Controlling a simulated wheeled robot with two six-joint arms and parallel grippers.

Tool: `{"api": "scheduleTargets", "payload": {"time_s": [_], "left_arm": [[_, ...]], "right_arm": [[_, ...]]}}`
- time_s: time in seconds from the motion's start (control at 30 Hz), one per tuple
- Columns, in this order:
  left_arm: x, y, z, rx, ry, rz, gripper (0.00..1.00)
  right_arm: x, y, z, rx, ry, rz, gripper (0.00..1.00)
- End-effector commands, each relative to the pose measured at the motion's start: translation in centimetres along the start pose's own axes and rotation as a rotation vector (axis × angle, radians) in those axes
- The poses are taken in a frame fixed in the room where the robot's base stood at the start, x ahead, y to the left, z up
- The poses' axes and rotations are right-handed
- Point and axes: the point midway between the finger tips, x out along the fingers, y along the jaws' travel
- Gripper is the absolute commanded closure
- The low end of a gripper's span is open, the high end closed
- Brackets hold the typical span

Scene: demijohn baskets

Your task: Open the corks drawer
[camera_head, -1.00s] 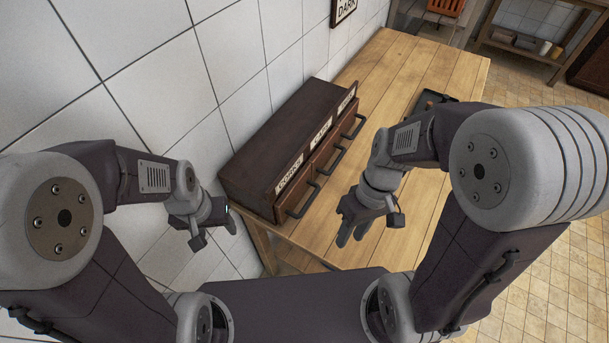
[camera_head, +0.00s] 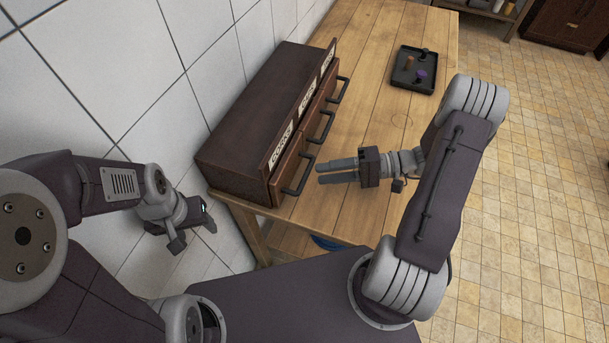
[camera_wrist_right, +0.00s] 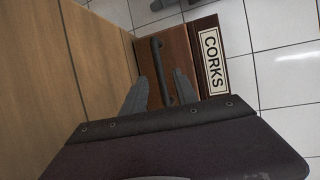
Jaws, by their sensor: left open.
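The corks drawer (camera_head: 288,166) is the nearest drawer of a dark wooden cabinet (camera_head: 255,120) on the table and looks closed. Its CORKS label (camera_head: 281,147) is above it; the label also shows in the right wrist view (camera_wrist_right: 213,63). Its dark bar handle (camera_head: 299,178) sticks out from the front. My right gripper (camera_head: 319,171) is open, just right of the handle and pointing at it. In the right wrist view, the handle (camera_wrist_right: 160,67) lies between the two spread fingertips (camera_wrist_right: 160,75), not gripped. My left gripper (camera_head: 210,219) is open and empty, left of the table's near corner.
Two more drawers with handles (camera_head: 327,126) continue along the cabinet. A tiled wall (camera_head: 130,70) runs behind the cabinet. Tabletop right of the drawers is clear.

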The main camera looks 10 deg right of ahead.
Motion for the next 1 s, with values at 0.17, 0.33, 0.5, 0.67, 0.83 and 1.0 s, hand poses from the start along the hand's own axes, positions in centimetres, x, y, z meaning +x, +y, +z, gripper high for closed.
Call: {"api": "scheduleTargets", "payload": {"time_s": [0.17,0.33,0.5,0.67,0.83,1.0], "left_arm": [[-0.8,0.0,-0.1,0.0,0.0,0.0,0.41],[-1.0,0.0,-0.1,0.0,0.0,0.0,0.41],[-0.9,0.0,-0.1,0.0,0.0,0.0,0.41],[-0.9,0.0,-0.1,0.0,0.0,0.0,0.41],[-0.9,0.0,-0.1,0.0,0.0,0.0,0.41],[-0.9,0.0,-0.1,0.0,0.0,0.0,0.41]], "right_arm": [[3.7,-0.1,0.1,0.003,-0.005,0.001,0.65],[5.7,0.0,0.1,0.002,-0.003,0.002,0.65],[6.1,0.1,0.1,0.002,-0.001,0.002,0.65],[6.0,0.1,0.1,0.001,-0.001,0.002,0.76],[6.0,0.1,0.1,0.001,-0.001,0.003,1.0],[6.0,0.1,0.1,0.001,-0.002,0.003,1.0]]}}
